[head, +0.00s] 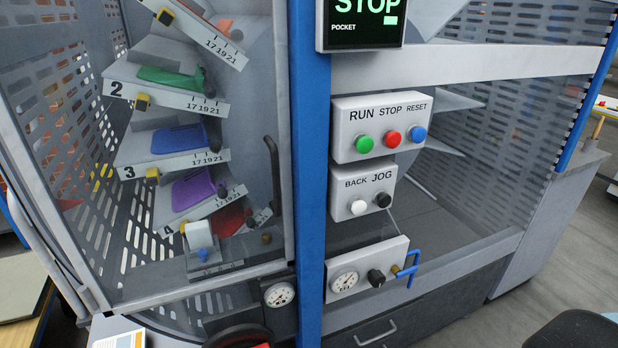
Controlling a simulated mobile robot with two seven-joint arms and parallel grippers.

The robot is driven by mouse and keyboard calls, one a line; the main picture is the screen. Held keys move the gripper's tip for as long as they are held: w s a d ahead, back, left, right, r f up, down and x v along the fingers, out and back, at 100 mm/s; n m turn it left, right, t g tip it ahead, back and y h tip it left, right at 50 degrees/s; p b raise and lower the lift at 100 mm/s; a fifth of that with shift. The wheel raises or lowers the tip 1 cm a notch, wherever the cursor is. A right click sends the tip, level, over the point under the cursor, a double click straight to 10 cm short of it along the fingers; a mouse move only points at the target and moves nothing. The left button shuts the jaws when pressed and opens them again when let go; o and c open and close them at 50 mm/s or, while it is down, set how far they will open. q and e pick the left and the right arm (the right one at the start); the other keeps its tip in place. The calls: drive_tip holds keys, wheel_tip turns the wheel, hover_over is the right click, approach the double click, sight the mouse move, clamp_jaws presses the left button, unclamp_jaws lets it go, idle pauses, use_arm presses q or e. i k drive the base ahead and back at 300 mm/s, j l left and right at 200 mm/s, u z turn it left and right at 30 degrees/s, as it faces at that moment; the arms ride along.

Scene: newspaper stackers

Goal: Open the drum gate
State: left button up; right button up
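The drum gate (291,130) looks like a grey-framed clear panel on the left part of the machine. Its right edge stands close beside the blue post (311,170), and it appears closed. A dark upright bar handle (273,172) sits near that right edge. Behind the panel are several numbered pockets with green, blue, purple and red pieces, such as the green one (168,78). Neither of my grippers can be made out in the head view, and nothing is seen touching the handle.
Right of the post are a STOP display (362,22), a RUN/STOP/RESET box (382,127), a BACK/JOG box (368,190) and a gauge panel (366,270) with a blue lever (407,268). A dark rounded object (574,332) is cut off at bottom right. Grey floor shows at right.

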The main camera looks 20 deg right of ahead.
sight(91, 292)
drive_tip(key=l, duration=1.6)
